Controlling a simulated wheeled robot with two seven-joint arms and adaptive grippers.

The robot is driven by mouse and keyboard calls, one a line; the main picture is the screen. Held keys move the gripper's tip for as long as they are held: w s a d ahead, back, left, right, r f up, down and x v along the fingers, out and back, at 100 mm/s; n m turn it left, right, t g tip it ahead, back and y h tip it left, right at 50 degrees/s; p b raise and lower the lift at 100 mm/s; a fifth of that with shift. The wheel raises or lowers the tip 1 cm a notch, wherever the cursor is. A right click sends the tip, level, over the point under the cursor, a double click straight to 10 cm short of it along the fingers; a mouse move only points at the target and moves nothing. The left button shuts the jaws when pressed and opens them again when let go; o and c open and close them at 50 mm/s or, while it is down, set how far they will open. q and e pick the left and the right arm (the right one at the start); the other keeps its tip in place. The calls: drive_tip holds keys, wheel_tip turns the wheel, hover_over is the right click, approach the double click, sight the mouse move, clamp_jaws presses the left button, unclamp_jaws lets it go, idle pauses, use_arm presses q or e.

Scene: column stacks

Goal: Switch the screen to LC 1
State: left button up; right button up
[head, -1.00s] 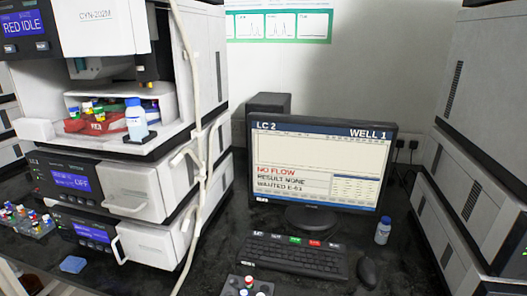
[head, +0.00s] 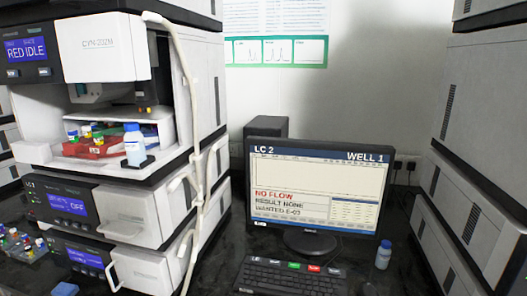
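The computer screen (head: 314,184) stands on the dark bench right of the left instrument stack. It reads "LC 2" at top left and "WELL 1" at top right. Below an empty plot it shows "NO FLOW" in red, "RESULT NONE" and a "WANTED" line. The black keyboard (head: 290,280) lies in front of the screen, cut off by the lower picture edge. A row of small coloured labels or keys, including green and red ones, runs along its top. Neither of my grippers shows in the head view.
The left stack has an open sampler (head: 110,140) with vials and a blue-capped bottle (head: 134,146), above modules with blue displays. A pale tube hangs down its front. A small bottle (head: 383,254) stands right of the screen. Another stack (head: 470,170) stands at the right.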

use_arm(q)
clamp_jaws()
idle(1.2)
